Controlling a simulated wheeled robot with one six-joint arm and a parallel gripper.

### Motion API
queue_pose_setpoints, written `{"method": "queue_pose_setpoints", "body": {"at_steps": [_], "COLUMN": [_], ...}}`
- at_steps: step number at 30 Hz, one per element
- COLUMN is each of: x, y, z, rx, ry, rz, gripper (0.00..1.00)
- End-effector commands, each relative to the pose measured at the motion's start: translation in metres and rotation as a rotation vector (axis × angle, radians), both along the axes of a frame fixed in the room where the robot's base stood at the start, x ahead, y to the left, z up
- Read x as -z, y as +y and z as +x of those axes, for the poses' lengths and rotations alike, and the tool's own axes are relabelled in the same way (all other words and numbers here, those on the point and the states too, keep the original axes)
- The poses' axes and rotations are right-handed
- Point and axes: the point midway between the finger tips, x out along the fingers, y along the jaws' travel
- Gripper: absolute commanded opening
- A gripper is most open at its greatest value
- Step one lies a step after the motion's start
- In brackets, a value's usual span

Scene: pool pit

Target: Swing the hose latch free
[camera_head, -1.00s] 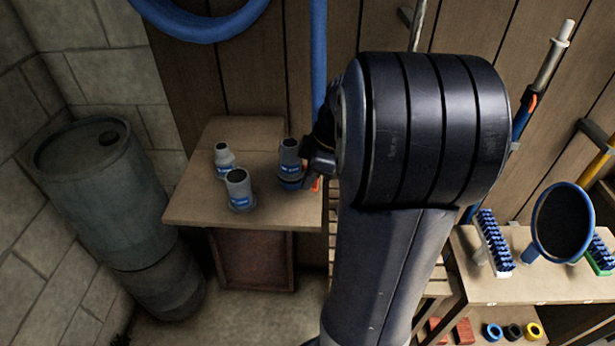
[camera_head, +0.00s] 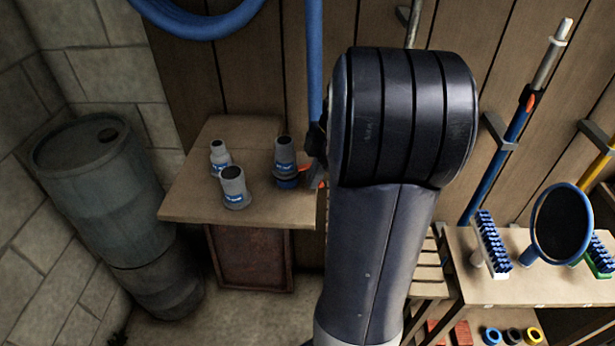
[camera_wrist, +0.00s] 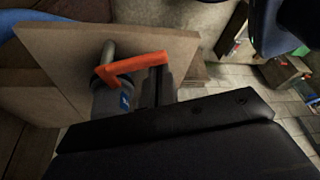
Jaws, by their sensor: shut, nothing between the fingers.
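The orange latch (camera_wrist: 135,68) shows in the wrist view as a bent bar beside a grey fitting with a blue label (camera_wrist: 112,98). In the head view only small orange bits of the latch (camera_head: 303,170) show, at the right of the grey fitting (camera_head: 285,155) on the wooden shelf (camera_head: 190,205). My gripper (camera_wrist: 157,88) is shut and empty, its tips close to the latch's longer arm. I cannot tell whether they touch. In the head view my arm hides most of the gripper.
Two other grey fittings, one small (camera_head: 220,157) and one wider (camera_head: 235,187), stand left of the latch. A blue hose (camera_head: 200,22) hangs on the wall above. A grey barrel (camera_head: 100,190) stands at left. A bench with brushes (camera_head: 493,240) and a round mirror-like disc (camera_head: 561,223) is at right.

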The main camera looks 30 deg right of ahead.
Motion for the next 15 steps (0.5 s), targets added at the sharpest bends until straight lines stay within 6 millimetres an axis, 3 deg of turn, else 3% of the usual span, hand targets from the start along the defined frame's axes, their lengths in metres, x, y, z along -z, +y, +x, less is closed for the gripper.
{"method": "queue_pose_setpoints", "body": {"at_steps": [8,15], "x": [0.000,0.000], "y": [-0.016,-0.028], "z": [-0.004,-0.005], "rx": [-0.259,-0.259], "ry": [0.000,-0.001], "rz": [0.000,-0.001], "gripper": [0.00,0.00]}}
